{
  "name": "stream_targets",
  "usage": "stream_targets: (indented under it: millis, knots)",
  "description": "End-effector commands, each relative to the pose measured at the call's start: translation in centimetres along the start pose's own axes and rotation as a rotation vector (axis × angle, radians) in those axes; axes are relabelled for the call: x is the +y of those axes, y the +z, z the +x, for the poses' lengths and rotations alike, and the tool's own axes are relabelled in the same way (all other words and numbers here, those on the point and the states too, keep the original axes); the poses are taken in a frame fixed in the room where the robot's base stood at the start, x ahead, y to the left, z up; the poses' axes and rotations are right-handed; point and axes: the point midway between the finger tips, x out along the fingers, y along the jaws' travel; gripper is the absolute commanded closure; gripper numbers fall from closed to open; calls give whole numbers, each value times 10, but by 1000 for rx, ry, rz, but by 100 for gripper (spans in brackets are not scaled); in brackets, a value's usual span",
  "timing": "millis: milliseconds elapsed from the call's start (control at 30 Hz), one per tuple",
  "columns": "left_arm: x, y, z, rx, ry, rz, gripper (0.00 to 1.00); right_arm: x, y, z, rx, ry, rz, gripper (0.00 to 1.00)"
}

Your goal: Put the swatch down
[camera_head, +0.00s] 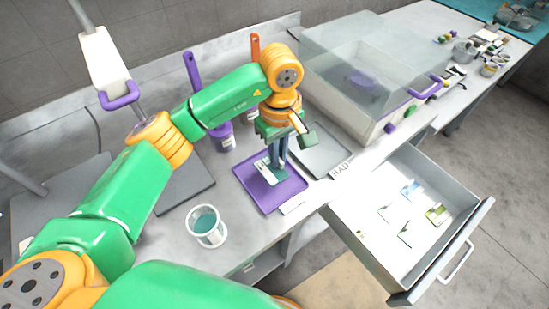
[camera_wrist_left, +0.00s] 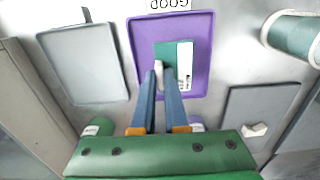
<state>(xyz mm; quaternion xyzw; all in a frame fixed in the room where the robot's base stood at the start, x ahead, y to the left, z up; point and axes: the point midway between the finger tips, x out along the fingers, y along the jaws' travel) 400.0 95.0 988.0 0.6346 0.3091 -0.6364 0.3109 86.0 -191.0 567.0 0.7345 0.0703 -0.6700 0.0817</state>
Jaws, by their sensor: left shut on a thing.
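The swatch (camera_head: 268,172) is a small teal card with a white printed label. It is over the purple tray (camera_head: 290,190), and the wrist view shows the same swatch (camera_wrist_left: 185,52) inside the outline of the purple tray (camera_wrist_left: 142,50). My left gripper (camera_head: 279,167) points down over this tray and is shut on the swatch at its near edge. In the wrist view my left fingertips (camera_wrist_left: 165,72) are close together at the card. I cannot tell whether the card touches the tray floor. My right gripper is not in view.
A grey tray (camera_head: 318,150) marked BAD lies right of the purple one. A white cup with teal contents (camera_head: 207,226) stands at the front left. A dark mat (camera_head: 185,190) lies left. An open drawer (camera_head: 450,259) holds several cards. A clear-lidded box (camera_head: 360,85) stands behind.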

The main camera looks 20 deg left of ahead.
Motion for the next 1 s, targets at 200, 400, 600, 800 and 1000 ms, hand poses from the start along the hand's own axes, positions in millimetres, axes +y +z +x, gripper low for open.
stream_targets:
  millis: [200, 400, 600, 800, 1000]
  knots:
    - [-3, -8, 30, -2, -4, 0, 100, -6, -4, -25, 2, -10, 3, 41]
    - [-2, -9, 41, 2, 1, 0, 100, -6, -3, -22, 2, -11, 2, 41]
    - [-2, -9, 45, 2, 1, 0, 100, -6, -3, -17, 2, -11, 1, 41]
    - [-2, -9, 43, 2, 1, 0, 59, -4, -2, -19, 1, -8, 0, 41]
    - [-2, -8, 42, 1, 1, 0, 59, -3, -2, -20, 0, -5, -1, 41]
